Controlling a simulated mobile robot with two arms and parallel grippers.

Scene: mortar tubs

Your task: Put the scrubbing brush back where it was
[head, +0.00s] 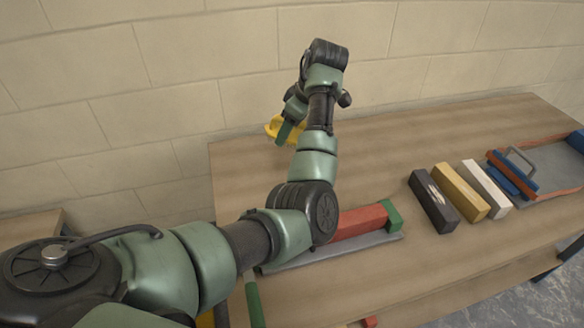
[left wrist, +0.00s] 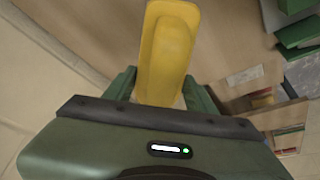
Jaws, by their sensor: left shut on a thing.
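The yellow scrubbing brush (head: 271,128) shows at the back left of the wooden table, partly hidden by my left gripper (head: 288,131). In the left wrist view the brush (left wrist: 168,50) is a long yellow piece with a rounded end, its near end between the green fingers of my left gripper (left wrist: 160,92). The gripper is shut on it. No bristles are visible. I cannot tell whether the brush touches the table. My right gripper is in neither view.
A red bar with a green end (head: 362,220) lies on a grey strip, partly behind my left arm. Black (head: 433,203), tan (head: 461,193) and white (head: 487,186) blocks stand to the right. The block wall (head: 180,100) is close behind the brush.

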